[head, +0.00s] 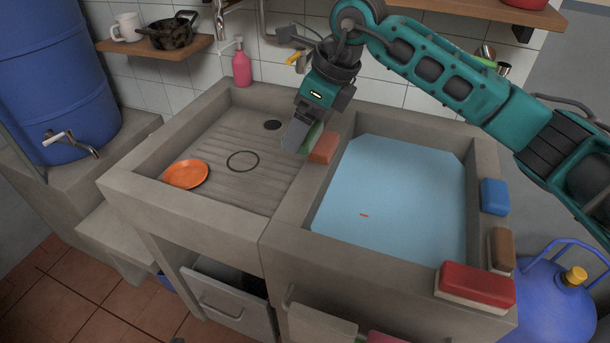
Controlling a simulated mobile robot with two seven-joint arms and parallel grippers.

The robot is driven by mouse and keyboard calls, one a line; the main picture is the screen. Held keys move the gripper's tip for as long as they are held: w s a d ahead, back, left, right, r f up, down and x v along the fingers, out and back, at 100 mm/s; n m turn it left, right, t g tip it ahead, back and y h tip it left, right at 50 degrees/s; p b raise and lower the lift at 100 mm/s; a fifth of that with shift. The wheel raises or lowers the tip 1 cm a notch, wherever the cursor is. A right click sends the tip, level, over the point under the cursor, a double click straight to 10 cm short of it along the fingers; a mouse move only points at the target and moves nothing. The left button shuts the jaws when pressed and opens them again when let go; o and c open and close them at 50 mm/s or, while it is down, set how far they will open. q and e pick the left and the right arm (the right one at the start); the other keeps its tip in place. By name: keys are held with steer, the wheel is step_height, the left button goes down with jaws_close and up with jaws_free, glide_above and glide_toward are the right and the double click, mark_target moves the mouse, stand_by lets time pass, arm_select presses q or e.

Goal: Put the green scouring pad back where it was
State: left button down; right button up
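The green scouring pad (313,137) shows as a narrow green strip beside the grey fingers of my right gripper (299,134). My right arm reaches in from the right, and its gripper points down over the back part of the wall between the two basins. The gripper appears shut on the pad; a finger hides most of it. An orange-brown block (324,148) sits on the dividing wall just right of the pad. I cannot tell whether the pad touches the block or the wall. My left gripper is not in view.
The ribbed left basin (222,190) holds an orange dish (186,174) and has a dark ring marking (242,161). The right basin holds water (390,195). Blue (494,196), brown (502,249) and red (476,284) blocks lie along its right rim. A pink bottle (241,66) stands behind.

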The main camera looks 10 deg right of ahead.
step_height(320, 180, down, 9)
steer(key=shift+r, duration=0.15)
steer(key=shift+f, duration=1.95)
steer(key=o, duration=0.7)
steer(key=shift+o, duration=0.2)
steer(key=shift+d+r, duration=0.1)
steer(key=shift+r, duration=0.2)
steer(key=v, duration=1.1)
steer(key=shift+r, duration=0.2)
steer(key=shift+s+d, duration=0.1)
